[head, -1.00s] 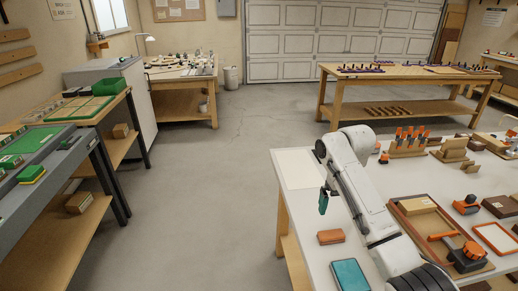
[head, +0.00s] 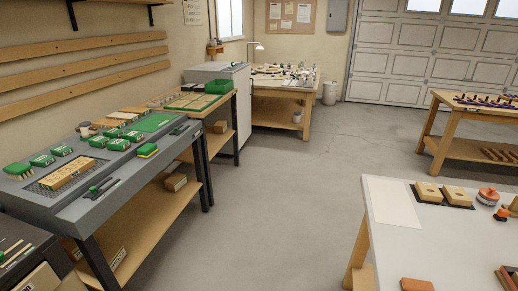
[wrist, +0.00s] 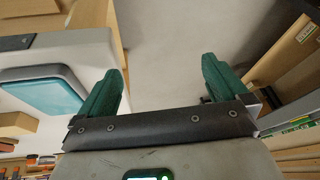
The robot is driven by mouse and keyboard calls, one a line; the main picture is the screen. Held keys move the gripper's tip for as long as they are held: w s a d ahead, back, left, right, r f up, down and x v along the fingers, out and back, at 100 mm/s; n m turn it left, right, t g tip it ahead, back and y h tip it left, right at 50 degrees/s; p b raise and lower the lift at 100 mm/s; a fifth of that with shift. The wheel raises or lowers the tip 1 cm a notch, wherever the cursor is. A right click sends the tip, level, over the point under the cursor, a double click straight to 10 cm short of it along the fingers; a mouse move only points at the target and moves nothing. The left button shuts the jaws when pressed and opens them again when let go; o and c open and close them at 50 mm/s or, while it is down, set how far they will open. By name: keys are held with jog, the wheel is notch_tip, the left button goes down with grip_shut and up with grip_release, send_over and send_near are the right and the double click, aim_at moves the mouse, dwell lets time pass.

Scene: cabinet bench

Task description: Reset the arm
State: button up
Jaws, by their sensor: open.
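My gripper (wrist: 160,66) shows in the wrist view with its two green fingers spread wide apart. Nothing is between the fingers; bare grey floor lies behind the gap. A teal flat-topped thing (wrist: 45,92) on a pale surface shows left of the fingers, apart from them. My arm and gripper are not visible in the head view.
A white-topped table (head: 440,245) stands at the right with a pale sheet (head: 391,202), wooden blocks and an orange block (head: 417,285). A grey bench (head: 110,190) with green-topped items runs along the left. Open floor (head: 275,205) lies between them.

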jog(key=s+d+f+g, duration=0.1)
jog(key=s+f, duration=0.1)
jog(key=s, duration=0.7)
jog(key=s+d+f+g+h, duration=0.1)
jog(key=s, duration=0.7)
jog(key=shift+s+d+f+g, duration=0.2)
jog(key=shift+s+f+g, duration=0.1)
jog(key=shift+s+f, duration=0.1)
